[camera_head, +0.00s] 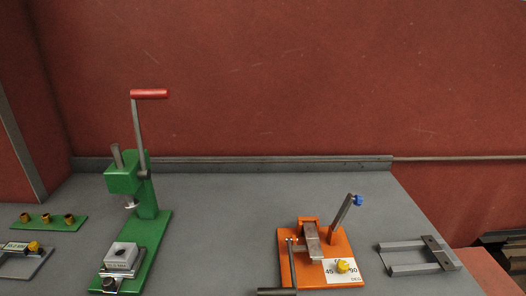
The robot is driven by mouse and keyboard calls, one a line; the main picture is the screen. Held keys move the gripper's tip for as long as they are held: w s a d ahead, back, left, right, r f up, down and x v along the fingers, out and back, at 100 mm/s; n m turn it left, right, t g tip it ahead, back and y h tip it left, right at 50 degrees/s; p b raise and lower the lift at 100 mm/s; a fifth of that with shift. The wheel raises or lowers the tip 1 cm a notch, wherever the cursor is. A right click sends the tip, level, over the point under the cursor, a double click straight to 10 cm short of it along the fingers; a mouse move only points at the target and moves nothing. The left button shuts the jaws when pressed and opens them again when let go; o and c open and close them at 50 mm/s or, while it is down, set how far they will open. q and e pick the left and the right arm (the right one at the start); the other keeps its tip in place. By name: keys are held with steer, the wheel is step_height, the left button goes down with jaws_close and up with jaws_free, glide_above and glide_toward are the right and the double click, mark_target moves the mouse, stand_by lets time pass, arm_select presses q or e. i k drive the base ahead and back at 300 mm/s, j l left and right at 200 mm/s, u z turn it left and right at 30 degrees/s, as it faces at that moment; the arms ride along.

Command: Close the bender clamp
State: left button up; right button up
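The orange bender (312,277) stands on the grey bench, right of centre. A grey lever (343,213) with a blue knob (358,200) rises from its right side, tilted up and to the right. A metal block (312,240) sits on the middle of the bender. A second lever (291,264) on its left side runs toward the front and ends in a dark grip (277,291). A yellow knob (342,266) sits on a white plate with the marks 45 and 90. Neither of my grippers shows in the head view.
A green press (124,181) with a raised red handle (149,94) stands left of centre. A grey U-shaped frame (405,269) lies to the right. Small green (38,223) and grey (27,262) fixtures are at far left. The bench middle is clear.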

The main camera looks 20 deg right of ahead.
mark_target(357, 199)
steer(key=l+u, duration=0.15)
steer(key=l, duration=0.6)
steer(key=l+u, duration=0.1)
steer(key=l, duration=0.65)
steer(key=k+l+u, duration=0.15)
steer(key=l, duration=0.55)
steer(key=l+u, duration=0.15)
steer(key=l, duration=0.6)
